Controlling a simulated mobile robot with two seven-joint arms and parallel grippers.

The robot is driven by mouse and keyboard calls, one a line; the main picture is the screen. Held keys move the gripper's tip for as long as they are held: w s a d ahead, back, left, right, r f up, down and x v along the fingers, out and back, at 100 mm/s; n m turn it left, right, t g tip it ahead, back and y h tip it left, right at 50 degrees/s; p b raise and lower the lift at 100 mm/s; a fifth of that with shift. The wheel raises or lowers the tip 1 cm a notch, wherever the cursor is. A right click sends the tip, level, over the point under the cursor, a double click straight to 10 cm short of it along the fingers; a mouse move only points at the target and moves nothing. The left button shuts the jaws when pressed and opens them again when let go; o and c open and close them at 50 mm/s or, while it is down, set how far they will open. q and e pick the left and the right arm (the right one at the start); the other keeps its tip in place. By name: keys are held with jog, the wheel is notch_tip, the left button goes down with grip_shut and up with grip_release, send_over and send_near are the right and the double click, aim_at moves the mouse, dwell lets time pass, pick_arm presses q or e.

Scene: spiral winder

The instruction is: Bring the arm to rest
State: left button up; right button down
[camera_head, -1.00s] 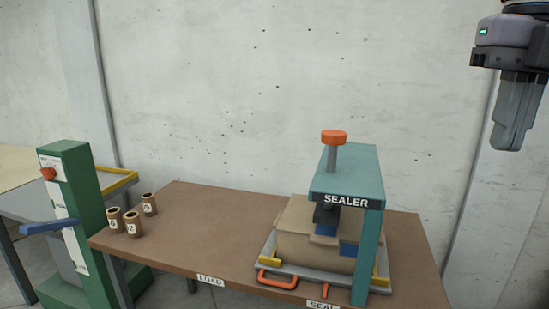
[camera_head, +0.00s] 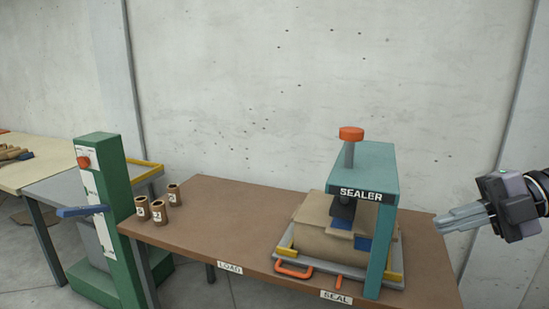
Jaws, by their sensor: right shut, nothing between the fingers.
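My right gripper (camera_head: 462,218) is at the right edge, its fingers together and pointing left, with nothing held. It is in the air to the right of the teal sealer (camera_head: 362,165), apart from it. My left gripper is out of view. The sealer has an orange knob (camera_head: 351,133) on top. A cardboard box (camera_head: 318,236) sits on a grey tray (camera_head: 369,278) under the sealer, partly hidden by its post.
The brown table (camera_head: 225,213) bears several labelled brown tubes (camera_head: 158,211) at its left end. The table's middle is clear. A green column (camera_head: 110,210) with a blue lever (camera_head: 82,211) stands at the left. A pale bench (camera_head: 45,165) is behind it, against a concrete wall.

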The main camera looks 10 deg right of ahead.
notch_tip(320, 180, down, 27)
jog(key=s+a+m+t+h, duration=0.1)
jog(key=m+t+h, duration=0.5)
jog(key=m+t, duration=0.8)
jog(key=s+a+f+m+g+h, duration=0.3)
jog(key=s+a+f+m+g, duration=0.5)
jog(key=s+a+f+m, duration=0.3)
notch_tip(320, 180, down, 4)
jog(key=a, duration=0.2)
jog(key=shift+s+a+r+h, duration=0.2)
jog(key=shift+s+a+h, duration=0.1)
jog(key=shift+a+h, duration=0.1)
